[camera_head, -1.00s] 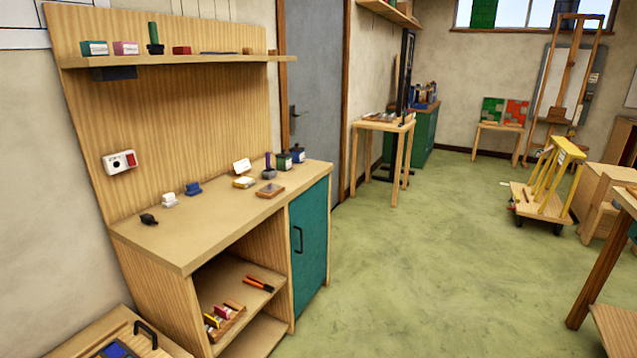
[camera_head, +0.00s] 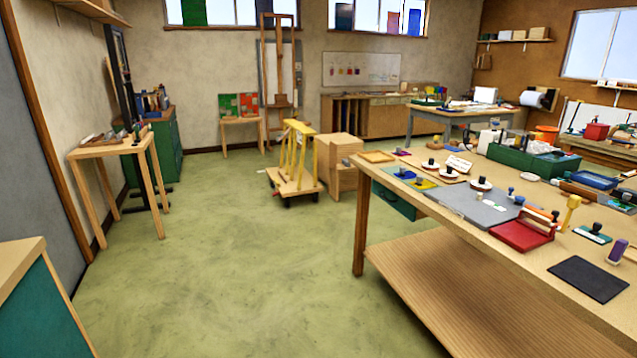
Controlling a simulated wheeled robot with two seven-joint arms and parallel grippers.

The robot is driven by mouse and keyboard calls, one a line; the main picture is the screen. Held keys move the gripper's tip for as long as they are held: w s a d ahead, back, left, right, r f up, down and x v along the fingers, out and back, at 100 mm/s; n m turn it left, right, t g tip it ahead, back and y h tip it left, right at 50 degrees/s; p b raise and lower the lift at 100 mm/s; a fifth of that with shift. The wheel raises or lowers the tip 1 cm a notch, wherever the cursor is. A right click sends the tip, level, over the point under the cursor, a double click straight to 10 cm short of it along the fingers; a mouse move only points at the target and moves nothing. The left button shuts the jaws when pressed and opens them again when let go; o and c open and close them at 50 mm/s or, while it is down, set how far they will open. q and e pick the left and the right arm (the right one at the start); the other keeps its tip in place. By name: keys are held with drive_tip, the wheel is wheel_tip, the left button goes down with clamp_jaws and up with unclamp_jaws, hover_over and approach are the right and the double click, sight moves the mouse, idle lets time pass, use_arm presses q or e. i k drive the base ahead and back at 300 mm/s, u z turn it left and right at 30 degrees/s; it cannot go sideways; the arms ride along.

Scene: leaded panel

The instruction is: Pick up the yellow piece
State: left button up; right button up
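No gripper of mine shows in the head view. I cannot tell for sure which thing is the yellow piece. A small flat yellow item (camera_head: 422,184) lies near the far left edge of the large wooden workbench (camera_head: 470,240). An upright yellow-handled tool (camera_head: 571,212) stands farther right on the same bench, beside a red tray (camera_head: 522,234). A grey mat (camera_head: 470,206) lies left of the red tray. The yellow items are small and their details are hard to make out.
Green floor (camera_head: 215,270) is open left of the workbench. A wheeled cart with yellow rails (camera_head: 298,165) and a wooden box (camera_head: 340,160) stand beyond it. A small side table (camera_head: 115,150) stands at left, and a teal cabinet (camera_head: 45,315) at lower left.

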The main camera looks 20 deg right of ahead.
sight(421, 184)
drive_tip(key=z, duration=0.85)
drive_tip(key=i, duration=1.15)
drive_tip(key=z, duration=0.8)
drive_tip(key=i, duration=1.15)
drive_tip(key=z, duration=0.15)
